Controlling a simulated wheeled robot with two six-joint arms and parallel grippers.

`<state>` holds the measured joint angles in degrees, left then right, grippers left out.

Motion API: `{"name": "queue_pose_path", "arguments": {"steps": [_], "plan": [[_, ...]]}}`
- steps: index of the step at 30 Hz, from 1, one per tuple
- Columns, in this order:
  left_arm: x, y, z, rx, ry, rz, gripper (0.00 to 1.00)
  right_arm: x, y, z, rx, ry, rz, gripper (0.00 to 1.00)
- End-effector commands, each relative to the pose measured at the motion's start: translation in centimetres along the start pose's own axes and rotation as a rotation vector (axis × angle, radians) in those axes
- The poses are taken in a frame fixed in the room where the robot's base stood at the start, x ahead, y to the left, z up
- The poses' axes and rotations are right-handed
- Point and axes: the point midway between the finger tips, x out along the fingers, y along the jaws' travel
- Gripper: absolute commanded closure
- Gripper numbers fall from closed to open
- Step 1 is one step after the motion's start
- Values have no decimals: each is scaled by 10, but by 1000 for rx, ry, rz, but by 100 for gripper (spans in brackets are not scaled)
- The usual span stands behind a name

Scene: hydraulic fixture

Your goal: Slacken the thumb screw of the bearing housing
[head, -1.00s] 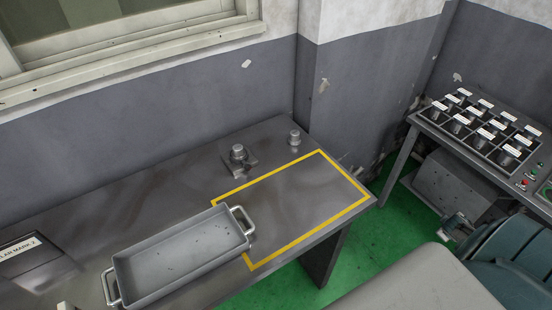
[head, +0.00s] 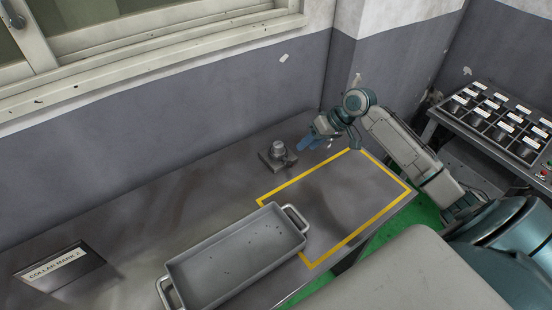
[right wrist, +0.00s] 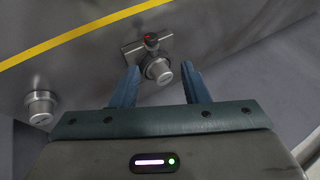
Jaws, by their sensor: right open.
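The bearing housing (head: 278,154) is a grey metal block with a round cap, standing on the table near the wall. In the right wrist view the housing (right wrist: 158,70) lies between and just beyond my finger tips. My left gripper is not in view.
A grey metal tray (head: 182,266) with handles overlaps the yellow-bordered area (head: 382,214). A second metal cylinder (right wrist: 40,106) stands left in the right wrist view. A labelled plate (head: 60,268) lies at left. A compartment rack (head: 484,126) stands on another table at right.

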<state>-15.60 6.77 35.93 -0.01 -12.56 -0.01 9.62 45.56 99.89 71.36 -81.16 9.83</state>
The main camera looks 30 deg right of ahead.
Motion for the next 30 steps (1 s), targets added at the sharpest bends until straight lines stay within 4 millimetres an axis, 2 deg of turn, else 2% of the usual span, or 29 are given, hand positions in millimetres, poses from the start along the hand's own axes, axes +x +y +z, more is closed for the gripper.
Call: {"name": "queue_pose_path", "arguments": {"steps": [2, 6, 9, 11, 14, 18, 21, 25, 30], "plan": [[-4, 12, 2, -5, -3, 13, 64, 6, 0, 0, 4, -1, 0, 59], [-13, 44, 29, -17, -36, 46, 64, 25, -1, 0, 5, -1, -3, 59], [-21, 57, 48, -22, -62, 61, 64, 42, -1, -1, 6, 0, -3, 59], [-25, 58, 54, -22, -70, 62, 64, 52, -2, 0, 5, 0, -3, 59], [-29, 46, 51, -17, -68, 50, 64, 69, 0, -1, 5, 1, 0, 59], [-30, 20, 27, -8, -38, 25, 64, 88, 0, 0, 5, 0, 0, 59], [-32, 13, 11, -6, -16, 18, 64, 98, 1, 0, 3, 1, 2, 59], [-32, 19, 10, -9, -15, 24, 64, 104, 2, 0, 3, 0, 4, 59], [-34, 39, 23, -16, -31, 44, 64, 105, 2, 0, 2, 0, 5, 59]]}}
